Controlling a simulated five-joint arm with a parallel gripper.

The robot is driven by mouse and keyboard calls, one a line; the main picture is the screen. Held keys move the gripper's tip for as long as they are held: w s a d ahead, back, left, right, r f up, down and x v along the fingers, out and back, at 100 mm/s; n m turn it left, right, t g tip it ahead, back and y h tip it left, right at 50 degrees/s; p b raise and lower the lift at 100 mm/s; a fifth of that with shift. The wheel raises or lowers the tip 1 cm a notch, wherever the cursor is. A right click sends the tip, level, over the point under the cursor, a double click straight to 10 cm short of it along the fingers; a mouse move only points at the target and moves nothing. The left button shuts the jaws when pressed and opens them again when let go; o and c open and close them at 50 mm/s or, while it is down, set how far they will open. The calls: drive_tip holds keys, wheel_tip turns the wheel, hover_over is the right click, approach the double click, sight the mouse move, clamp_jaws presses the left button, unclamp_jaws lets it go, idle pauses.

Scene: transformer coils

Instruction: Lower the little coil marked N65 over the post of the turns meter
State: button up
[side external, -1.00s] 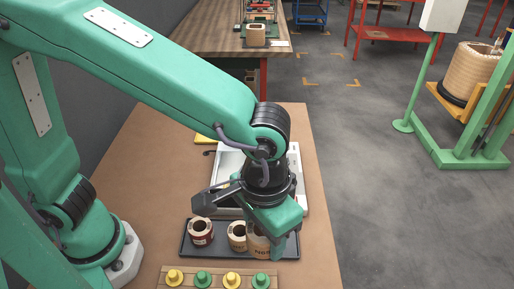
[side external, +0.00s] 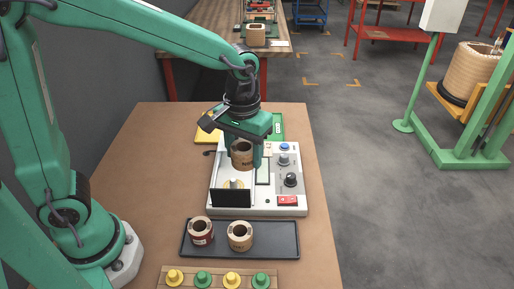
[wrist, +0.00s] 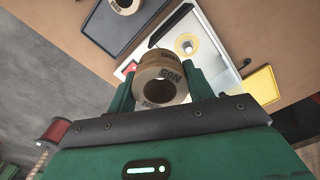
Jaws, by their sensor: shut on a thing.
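The tan coil (side external: 242,158) is held upright between the two fingers of my gripper (side external: 243,151). In the wrist view its N65 marking reads upside down on the coil (wrist: 148,76), and its hole is open. The white turns meter (side external: 258,207) stands below, with knobs and a red button on its right part. Its post (side external: 233,183) is partly seen behind a dark front panel. In the wrist view the post (wrist: 187,46) stands in a yellow ring, apart from the coil. The coil hangs above the meter.
A dark tray (side external: 277,240) in front holds a red-banded coil (side external: 201,231) and a tan coil (side external: 240,236); its right end is empty. A wooden strip with yellow and green pegs lies nearer. Yellow (side external: 207,130) and green (side external: 278,125) trays lie behind the meter.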

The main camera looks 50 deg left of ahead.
drive_tip(key=w+a+n, duration=0.1)
drive_tip(key=a, duration=0.6)
hover_over(233, 180)
wheel_tip(233, 180, down, 5)
drive_tip(key=shift+f, duration=0.5)
drive_tip(key=shift+f, duration=0.1)
drive_tip(key=shift+f, duration=2.1)
drive_tip(key=shift+f, duration=1.5)
drive_tip(key=o, duration=1.6)
drive_tip(key=shift+r, duration=0.1)
